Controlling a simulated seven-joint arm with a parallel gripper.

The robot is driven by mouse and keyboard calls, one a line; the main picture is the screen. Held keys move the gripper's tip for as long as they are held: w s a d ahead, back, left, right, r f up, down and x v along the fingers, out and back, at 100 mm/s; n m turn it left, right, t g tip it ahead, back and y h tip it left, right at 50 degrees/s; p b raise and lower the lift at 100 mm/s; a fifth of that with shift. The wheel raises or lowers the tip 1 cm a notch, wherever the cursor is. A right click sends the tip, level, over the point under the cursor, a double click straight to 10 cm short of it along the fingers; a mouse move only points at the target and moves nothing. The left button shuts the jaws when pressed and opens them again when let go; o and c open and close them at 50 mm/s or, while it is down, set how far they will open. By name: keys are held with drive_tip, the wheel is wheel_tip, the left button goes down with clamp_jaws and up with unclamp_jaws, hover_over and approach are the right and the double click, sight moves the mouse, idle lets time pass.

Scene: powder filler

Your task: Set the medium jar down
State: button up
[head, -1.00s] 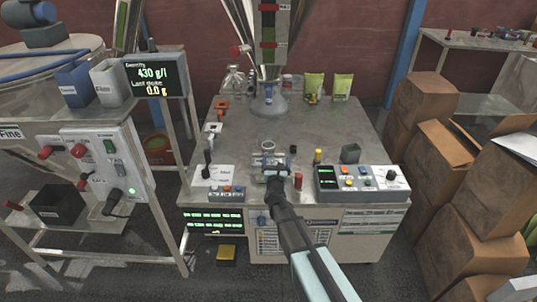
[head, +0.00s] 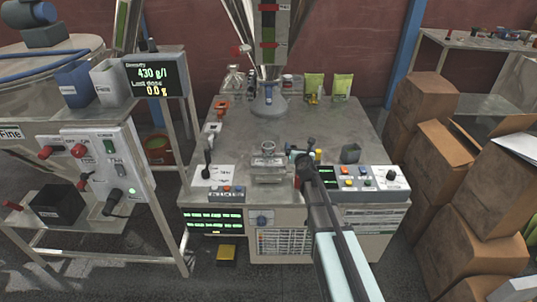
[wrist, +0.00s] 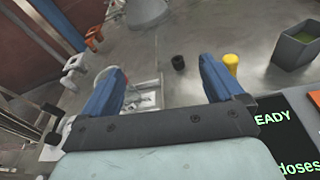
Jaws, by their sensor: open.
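The medium jar (head: 268,148) is a clear glass jar with an open top. It stands upright on a small metal stand (head: 268,176) at the front middle of the bench. My gripper (head: 302,151) is just right of the jar, apart from it, with its jaws open and empty.
A control box (head: 362,182) sits right of my gripper, with a grey bin (head: 350,153) behind it. A yellow-topped post (wrist: 231,64) is close to the right finger. A lever panel (head: 212,175) is at the left.

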sight(271, 151)
drive_tip(key=s+a+f+n+g+y, duration=0.3)
drive_tip(key=a+n+y, duration=0.2)
drive_tip(key=a, duration=0.2)
drive_tip(key=shift+n, duration=0.6)
drive_tip(key=x, duration=0.8)
drive_tip(key=shift+w+d+f, duration=0.15)
drive_tip(key=shift+x, duration=3)
drive_tip(key=c, duration=1.2)
